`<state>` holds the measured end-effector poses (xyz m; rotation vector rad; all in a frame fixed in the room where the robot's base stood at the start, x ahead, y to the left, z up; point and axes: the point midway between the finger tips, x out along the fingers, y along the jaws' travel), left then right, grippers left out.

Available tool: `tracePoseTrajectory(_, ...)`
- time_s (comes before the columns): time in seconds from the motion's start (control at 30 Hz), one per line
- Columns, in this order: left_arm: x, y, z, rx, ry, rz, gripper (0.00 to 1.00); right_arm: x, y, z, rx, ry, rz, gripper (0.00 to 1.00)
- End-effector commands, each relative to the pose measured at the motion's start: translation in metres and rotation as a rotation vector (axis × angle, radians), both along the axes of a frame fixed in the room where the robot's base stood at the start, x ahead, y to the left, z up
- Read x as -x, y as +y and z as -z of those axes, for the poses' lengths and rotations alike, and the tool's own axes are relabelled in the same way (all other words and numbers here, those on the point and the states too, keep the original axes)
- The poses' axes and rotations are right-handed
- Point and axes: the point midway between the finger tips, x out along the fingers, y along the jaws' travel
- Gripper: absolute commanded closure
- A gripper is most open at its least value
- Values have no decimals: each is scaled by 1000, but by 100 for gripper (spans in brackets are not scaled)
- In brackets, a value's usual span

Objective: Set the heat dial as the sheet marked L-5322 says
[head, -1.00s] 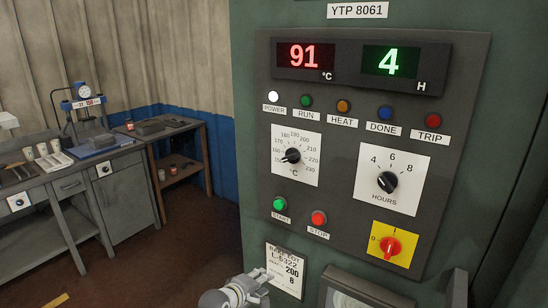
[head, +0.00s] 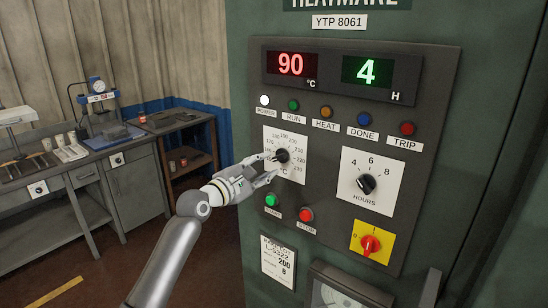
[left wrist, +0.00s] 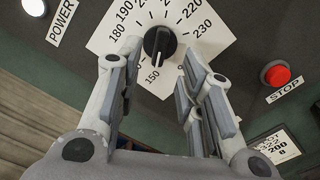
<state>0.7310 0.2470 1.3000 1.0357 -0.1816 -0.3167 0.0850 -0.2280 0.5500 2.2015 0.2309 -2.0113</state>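The heat dial is a black knob (head: 282,156) on a white scale plate (head: 270,140) marked in °C. In the left wrist view the knob (left wrist: 160,43) has its pointer toward the 150 mark. My left gripper (head: 267,168) is at the dial. Its fingers (left wrist: 163,62) are open on either side of the knob, with a gap showing on both sides. The sheet marked L-5322 (head: 279,262) is on the panel below the buttons and reads 200 and 8. My right gripper is not in view.
The panel has a red 90 °C display (head: 291,64) and a green 4 H display (head: 368,72). An hours dial (head: 367,184), green start button (head: 271,200), red stop button (head: 306,214) and red switch (head: 370,244) are nearby. A workbench (head: 95,190) stands at left.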

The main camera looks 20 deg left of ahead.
Motion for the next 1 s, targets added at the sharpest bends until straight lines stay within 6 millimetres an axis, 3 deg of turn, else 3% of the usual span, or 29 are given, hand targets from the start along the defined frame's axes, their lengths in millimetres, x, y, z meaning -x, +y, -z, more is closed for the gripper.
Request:
tracePoseTrajectory(0.4,-44,-16,0,0,0,0,65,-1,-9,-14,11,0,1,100)
tracePoseTrajectory(0.87,-50,-18,0,-1,-1,0,65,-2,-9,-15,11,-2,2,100)
tracePoseTrajectory(1.0,-50,-18,0,-1,-1,0,83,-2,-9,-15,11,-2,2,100)
